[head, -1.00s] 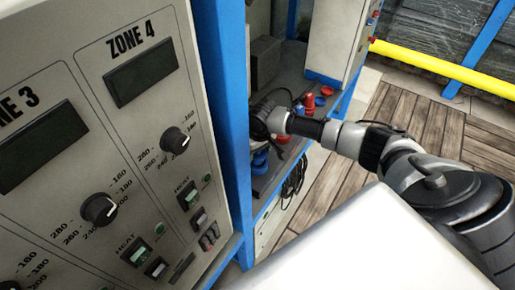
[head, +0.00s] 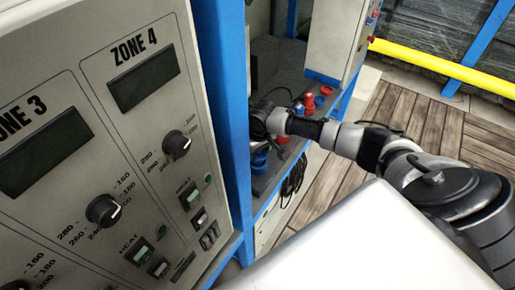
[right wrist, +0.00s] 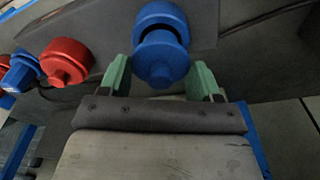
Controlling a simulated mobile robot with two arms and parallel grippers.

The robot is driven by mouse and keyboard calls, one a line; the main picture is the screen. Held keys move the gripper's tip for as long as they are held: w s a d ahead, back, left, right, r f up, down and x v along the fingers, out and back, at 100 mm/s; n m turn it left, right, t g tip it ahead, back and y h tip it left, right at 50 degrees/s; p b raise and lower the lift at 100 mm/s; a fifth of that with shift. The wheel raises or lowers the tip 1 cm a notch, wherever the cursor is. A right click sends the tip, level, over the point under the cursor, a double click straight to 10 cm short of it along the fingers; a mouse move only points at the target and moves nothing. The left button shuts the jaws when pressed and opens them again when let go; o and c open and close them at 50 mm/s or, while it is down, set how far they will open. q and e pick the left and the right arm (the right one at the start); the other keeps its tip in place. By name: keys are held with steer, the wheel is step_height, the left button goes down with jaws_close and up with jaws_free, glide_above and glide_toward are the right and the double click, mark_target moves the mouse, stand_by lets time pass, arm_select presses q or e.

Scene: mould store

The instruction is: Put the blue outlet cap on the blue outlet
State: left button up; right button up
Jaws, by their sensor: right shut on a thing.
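My right gripper (right wrist: 161,80) is shut on the blue outlet cap (right wrist: 160,62), which sits between its two green fingers in the right wrist view. Just beyond the cap is the blue outlet (right wrist: 160,14), with a dark crescent gap between them. I cannot tell whether cap and outlet touch. In the head view my right gripper (head: 261,123) is beside the machine, behind the blue post, and its fingers are hard to make out. A blue part (head: 260,158) shows just below it. My left gripper is not in view.
A red outlet (right wrist: 65,62) stands left of the held cap, and another blue part (right wrist: 22,72) lies beyond it. Red parts (head: 309,102) stand on the grey machine bed. The blue post (head: 226,120) and control panel (head: 130,110) stand close on the left.

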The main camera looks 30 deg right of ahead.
mark_target(258, 155)
steer(key=shift+f+b, duration=0.45)
steer(key=shift+f, duration=1.2)
stand_by(0.5)
steer(key=o, duration=1.1)
steer(key=shift+r, duration=0.1)
step_height(258, 155, up, 8)
steer(key=p, duration=0.8)
steer(key=shift+f+p, duration=0.25)
steer(key=shift+p, duration=0.05)
steer(key=shift+f, duration=0.15)
